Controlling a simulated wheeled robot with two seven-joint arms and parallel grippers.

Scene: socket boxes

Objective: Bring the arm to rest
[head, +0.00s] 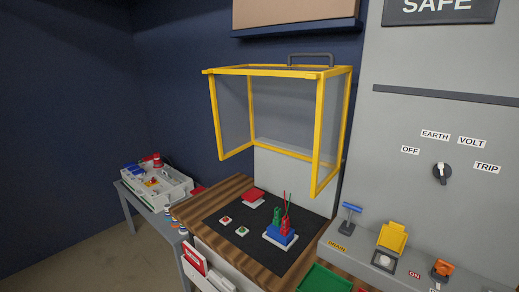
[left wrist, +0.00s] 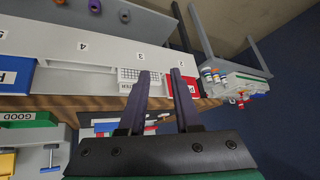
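My left gripper (left wrist: 160,74) shows in the left wrist view. Its two dark fingers stand apart with a clear gap and nothing held between them, so it is open. Behind the fingers is a white rack (left wrist: 75,50) with numbered slots. A white box with a grid (left wrist: 130,76) shows just left of the left fingertip, and a red box (left wrist: 188,86) lies partly behind the right finger. Whether the fingers touch them I cannot tell; they look apart. Neither gripper shows in the head view, and my right gripper is in no view.
A grey panel (head: 450,120) with a rotary switch (head: 441,172) is at right. A white tray (head: 155,187) stands on a side table at left.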

